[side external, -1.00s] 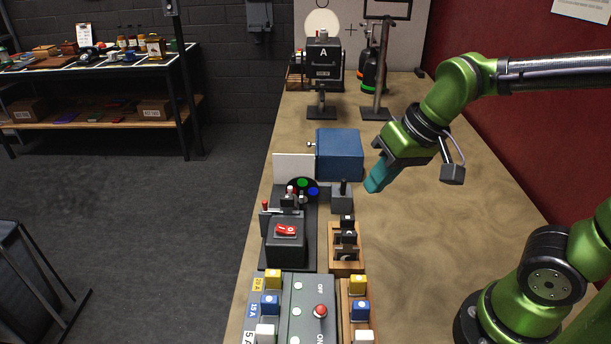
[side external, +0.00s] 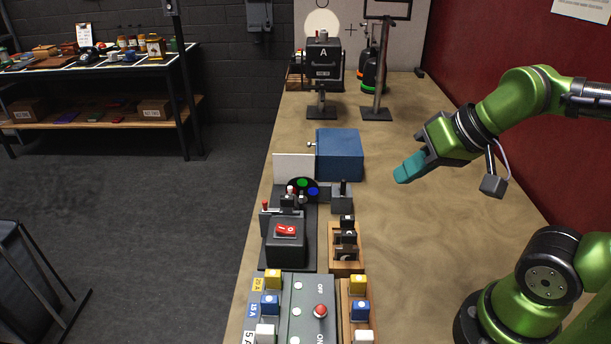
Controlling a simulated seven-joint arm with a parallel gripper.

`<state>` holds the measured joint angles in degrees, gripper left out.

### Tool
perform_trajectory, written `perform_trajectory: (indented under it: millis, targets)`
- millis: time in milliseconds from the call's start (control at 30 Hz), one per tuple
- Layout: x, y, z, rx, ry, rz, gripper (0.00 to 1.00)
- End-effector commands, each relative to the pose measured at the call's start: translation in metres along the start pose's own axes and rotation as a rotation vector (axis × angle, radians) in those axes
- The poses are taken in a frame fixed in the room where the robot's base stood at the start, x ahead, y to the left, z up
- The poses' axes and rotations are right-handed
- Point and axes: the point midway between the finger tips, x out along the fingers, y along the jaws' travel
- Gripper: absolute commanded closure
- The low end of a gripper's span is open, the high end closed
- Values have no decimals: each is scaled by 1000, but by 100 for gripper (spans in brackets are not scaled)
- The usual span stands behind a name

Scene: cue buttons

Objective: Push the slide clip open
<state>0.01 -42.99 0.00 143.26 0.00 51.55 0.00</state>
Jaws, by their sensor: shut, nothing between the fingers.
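My gripper (side external: 408,169) has teal fingers, pressed together and empty. It hangs over the bare bench to the right of the blue box and touches nothing. I cannot tell for certain which part is the slide clip. Small dark clip-like pieces (side external: 346,238) stand in a wooden holder (side external: 345,268) on the bench, below and left of my gripper. A dark device with a red rocker switch (side external: 286,230) and small levers stands left of that holder. A black wheel with a green and a blue disc (side external: 302,187) stands behind it, by a white panel (side external: 293,168).
A blue box (side external: 339,154) stands left of my gripper. A lamp-like device marked A (side external: 323,55) and a metal stand (side external: 379,75) are farther back. A grey switch panel (side external: 307,309) and coloured fuse blocks fill the front. The bench's right side is largely clear.

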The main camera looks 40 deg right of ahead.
Motion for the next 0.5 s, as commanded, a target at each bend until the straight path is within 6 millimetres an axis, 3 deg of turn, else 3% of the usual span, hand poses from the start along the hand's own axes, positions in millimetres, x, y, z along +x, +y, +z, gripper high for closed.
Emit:
perform_trajectory:
  millis: [300, 467, 500]
  targets:
    - [0, 0, 0, 0, 0, 0, 100]
    - [9, 0, 5, -6, -41, 8, 76]
    - [14, -2, 4, -9, -63, 12, 76]
